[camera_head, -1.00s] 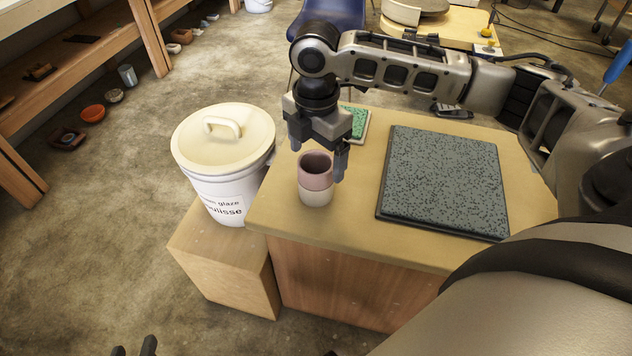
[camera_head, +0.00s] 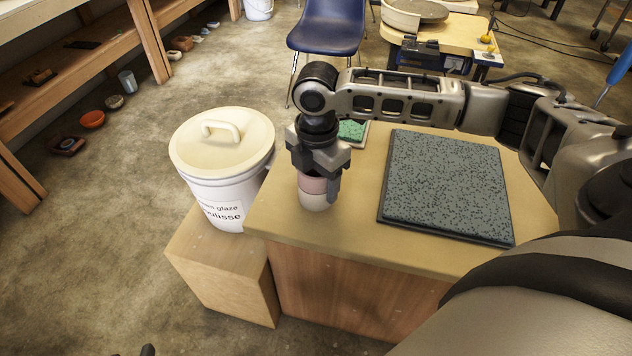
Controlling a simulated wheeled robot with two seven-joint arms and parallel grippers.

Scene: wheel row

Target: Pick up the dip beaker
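The dip beaker (camera_head: 314,200) is a small cup, pink above and off-white below, standing upright near the left end of the wooden table. My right gripper (camera_head: 318,183) points down over it and hides its rim. One finger shows along the beaker's right side, very close to it. The other finger is not clearly visible, so I cannot tell whether the fingers press on the beaker. Only a dark tip of my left gripper (camera_head: 148,350) shows at the bottom edge; its opening cannot be seen.
A lidded white glaze bucket (camera_head: 222,185) stands on a lower wooden box (camera_head: 225,270) left of the table (camera_head: 345,235). A speckled grey-green slab (camera_head: 445,185) lies right of the beaker. A small green tile (camera_head: 352,131) lies behind the gripper. A blue chair (camera_head: 328,30) stands beyond.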

